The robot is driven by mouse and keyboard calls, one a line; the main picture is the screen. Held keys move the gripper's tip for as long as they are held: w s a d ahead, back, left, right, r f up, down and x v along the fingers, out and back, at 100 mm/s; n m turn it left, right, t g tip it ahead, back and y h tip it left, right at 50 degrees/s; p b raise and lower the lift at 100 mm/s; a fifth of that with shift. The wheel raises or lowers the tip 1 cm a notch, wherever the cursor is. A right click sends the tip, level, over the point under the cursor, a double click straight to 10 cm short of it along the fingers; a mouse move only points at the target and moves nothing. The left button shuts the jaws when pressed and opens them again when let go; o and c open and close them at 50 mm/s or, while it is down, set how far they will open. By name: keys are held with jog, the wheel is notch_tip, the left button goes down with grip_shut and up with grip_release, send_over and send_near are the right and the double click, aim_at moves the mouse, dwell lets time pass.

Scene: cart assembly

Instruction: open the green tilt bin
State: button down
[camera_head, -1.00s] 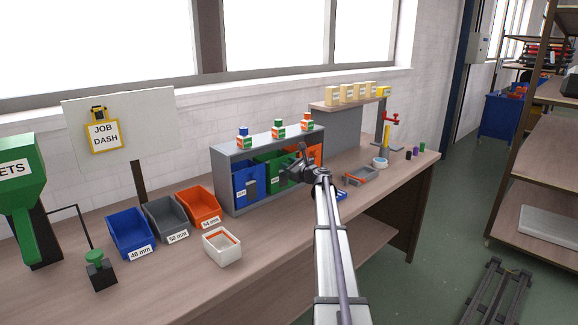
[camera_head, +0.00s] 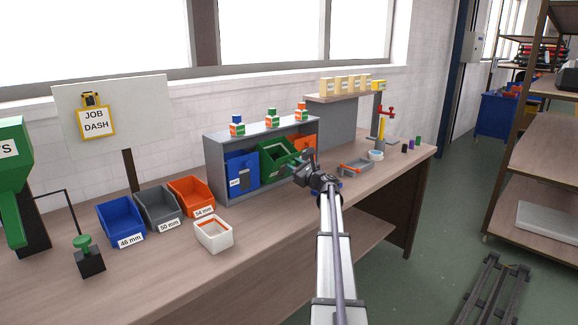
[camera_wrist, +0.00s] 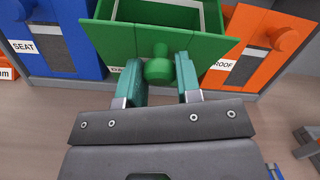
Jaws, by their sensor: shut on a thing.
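The green tilt bin (camera_head: 277,155) sits in the middle of the grey cabinet, between the blue bin and the orange bin. Its front is tipped outward and its open top shows in the head view. In the wrist view its green front (camera_wrist: 125,40) and open inside are at the top. My gripper (camera_wrist: 160,72) is shut on the bin's round green knob (camera_wrist: 159,66), with one finger on each side. In the head view my gripper (camera_head: 300,168) is in front of the green bin and hides part of it.
The blue bin (camera_head: 241,172) and orange bin (camera_head: 309,145) flank it, both closed. Small bottles stand on the grey cabinet (camera_head: 215,160). Open trays and a white box (camera_head: 213,235) stand to the left.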

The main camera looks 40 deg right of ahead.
jog(key=shift+s+a+f+b, duration=0.1)
jog(key=shift+s+f+b, duration=0.4)
jog(key=shift+s+f, duration=0.25)
jog(key=shift+w, duration=0.1)
jog(key=c, duration=0.8)
grip_release()
jog(key=shift+w, duration=0.1)
jog(key=s, duration=0.3)
jog(key=s+f+b, duration=0.1)
jog(key=s, duration=0.6)
jog(key=shift+s+f, duration=0.25)
jog(key=shift+s, duration=0.15)
